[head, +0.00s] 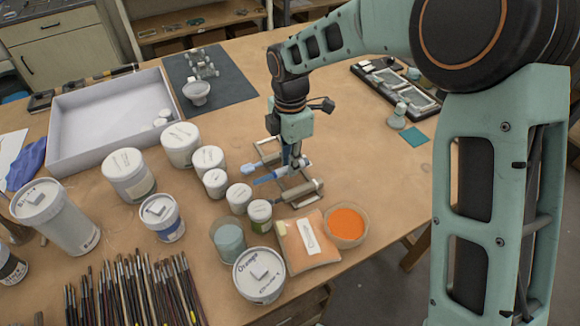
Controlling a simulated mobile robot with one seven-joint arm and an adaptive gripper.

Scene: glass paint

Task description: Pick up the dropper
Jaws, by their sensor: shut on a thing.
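My gripper (296,160) points down over a small rack (290,197) near the middle of the table. The rack bears several slim tools lying across it. A blue-tipped, dropper-like tool (266,178) lies at the gripper's fingertips, and its right part is hidden by the fingers. The gripper is shut on this tool. It is too small to tell whether the tool is clear of the rack. Another tool with a brownish handle (304,191) lies at the rack's near side.
White-lidded jars (182,145) stand left of the rack. An orange bowl (346,224) and a orange packet (308,243) lie in front of it. A large white tray (110,122) lies at the back left. Bare table lies right of the rack.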

